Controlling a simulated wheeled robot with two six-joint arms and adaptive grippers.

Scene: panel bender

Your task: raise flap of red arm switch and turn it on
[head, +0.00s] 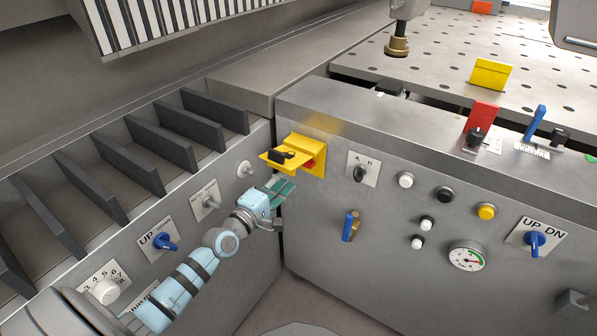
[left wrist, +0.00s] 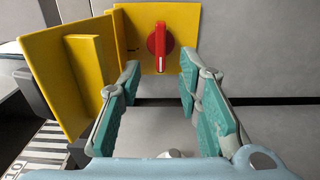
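The red rotary switch (left wrist: 160,45) sits on a yellow back plate (left wrist: 186,22), with a white mark at its lower end in the left wrist view. Its yellow flap (left wrist: 62,72) stands open, to the left in that view. My left gripper (head: 283,189) is open and empty just below and in front of the flap. Its teal fingers (left wrist: 160,82) spread either side of the switch's line, apart from it. My right gripper is not in view.
An A/H selector (head: 360,173), a blue handle (head: 348,226), and several buttons are on the panel to the right. A grey knob (head: 245,168) protrudes from the side panel near my left gripper. Dark dividers (head: 160,145) stand behind my arm.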

